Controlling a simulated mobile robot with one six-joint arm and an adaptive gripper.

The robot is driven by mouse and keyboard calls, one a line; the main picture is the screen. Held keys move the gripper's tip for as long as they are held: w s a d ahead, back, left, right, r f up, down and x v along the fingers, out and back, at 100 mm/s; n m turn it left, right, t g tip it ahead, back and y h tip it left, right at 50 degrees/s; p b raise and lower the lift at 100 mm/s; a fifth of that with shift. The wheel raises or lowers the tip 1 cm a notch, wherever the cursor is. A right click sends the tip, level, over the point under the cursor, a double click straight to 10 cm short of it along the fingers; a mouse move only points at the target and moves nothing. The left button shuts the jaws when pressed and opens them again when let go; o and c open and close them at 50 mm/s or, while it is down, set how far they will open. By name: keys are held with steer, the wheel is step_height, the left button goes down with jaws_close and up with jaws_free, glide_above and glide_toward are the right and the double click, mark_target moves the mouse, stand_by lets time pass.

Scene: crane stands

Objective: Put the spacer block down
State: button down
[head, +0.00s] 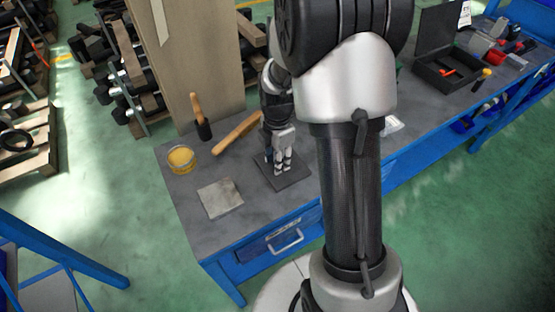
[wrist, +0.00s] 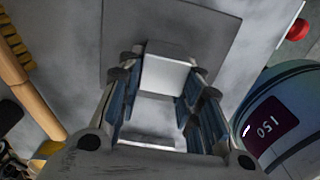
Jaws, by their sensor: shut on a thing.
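The spacer block (wrist: 166,72) is a pale grey metal block with a square end face, held between the two fingers of my gripper (wrist: 160,104) in the wrist view. In the head view my gripper (head: 281,166) points down over a dark square plate (head: 297,180) on the workbench, and the block cannot be told apart from the fingers. The dark plate (wrist: 219,35) also shows beyond the block in the wrist view. I cannot tell whether the block touches the plate.
An open black case (head: 440,75) stands farther right.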

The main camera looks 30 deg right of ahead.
steer(key=shift+r, duration=0.1)
steer(key=c, duration=1.1)
jaws_free()
step_height(320, 180, up, 12)
steer(key=p, duration=0.4)
steer(key=s+a+r+m+t, duration=0.2)
steer(key=s+a+r+m, duration=0.45)
steer(key=r, duration=0.35)
steer(key=shift+s+a+r+m+t, duration=0.45)
steer(key=shift+s+a+r+m, duration=0.25)
steer(key=shift+s+m, duration=1.4)
steer(key=shift+s+a+r+m+t, duration=0.5)
steer(key=shift+s+a+m, duration=0.3)
steer(key=shift+s+m, duration=1.3)
steer(key=shift+s+a+r+m+t, duration=0.35)
steer(key=shift+s+a+r+m, duration=0.35)
steer(key=shift+s+m, duration=1.4)
steer(key=shift+s+n, duration=0.25)
steer(key=shift+n, duration=0.1)
